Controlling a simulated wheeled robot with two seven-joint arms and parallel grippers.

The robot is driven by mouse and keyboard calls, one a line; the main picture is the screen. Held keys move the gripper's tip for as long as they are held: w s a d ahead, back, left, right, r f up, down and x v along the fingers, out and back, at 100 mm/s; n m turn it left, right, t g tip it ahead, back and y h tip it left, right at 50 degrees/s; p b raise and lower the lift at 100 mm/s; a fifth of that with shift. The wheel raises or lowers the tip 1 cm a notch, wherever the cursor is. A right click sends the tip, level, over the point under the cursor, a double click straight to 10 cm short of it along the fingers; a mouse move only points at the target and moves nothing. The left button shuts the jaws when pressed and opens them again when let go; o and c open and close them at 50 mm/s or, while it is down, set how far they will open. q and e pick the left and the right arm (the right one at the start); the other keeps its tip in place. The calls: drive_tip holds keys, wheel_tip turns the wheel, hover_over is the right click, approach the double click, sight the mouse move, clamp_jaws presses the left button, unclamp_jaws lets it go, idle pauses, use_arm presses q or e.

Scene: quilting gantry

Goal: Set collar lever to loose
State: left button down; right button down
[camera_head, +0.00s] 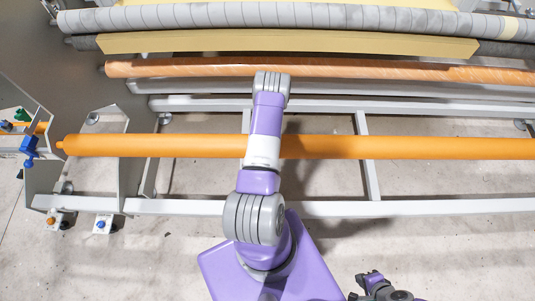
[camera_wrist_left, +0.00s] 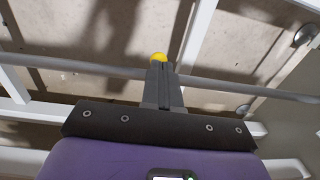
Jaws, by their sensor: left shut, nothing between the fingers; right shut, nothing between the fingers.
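A blue lever-like part (camera_head: 30,152) sits on the bracket at the far left of the head view, by the left end of the orange roller (camera_head: 190,146). It looks like the collar lever; its marked setting is too small to read. My left gripper (camera_wrist_left: 160,78) shows in the left wrist view with its dark fingers shut and empty. A round yellow thing shows just past its tips, and I cannot tell what it is. In the head view the left gripper is hidden beyond the arm. My right gripper (camera_head: 372,280) is at the bottom, shut, far from the blue part.
Grey end plates (camera_head: 108,150) stand between the blue part and most of the frame. A lower white rail (camera_head: 430,207) crosses the front. An orange fabric roll (camera_head: 190,69) and a grey roll (camera_head: 200,17) lie behind. Small orange and blue foot knobs are at lower left.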

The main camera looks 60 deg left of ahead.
use_arm(q)
drive_tip(key=w+a+r, duration=0.5)
drive_tip(key=a+r, duration=0.2)
wheel_tip(320, 180, down, 13)
drive_tip(key=s+d+b, duration=0.2)
drive_tip(key=b, duration=0.1)
drive_tip(key=shift+s+d+r+g+h, duration=0.15)
drive_tip(key=shift+s+g+h, duration=0.15)
drive_tip(key=shift+s+g, duration=0.1)
drive_tip(key=shift+s+d+f+b, duration=0.3)
drive_tip(key=shift+d+f+b, duration=0.1)
drive_tip(key=shift+d+f, duration=0.25)
drive_tip(key=shift+s+d+f, duration=0.1)
drive_tip(key=shift+s, duration=0.05)
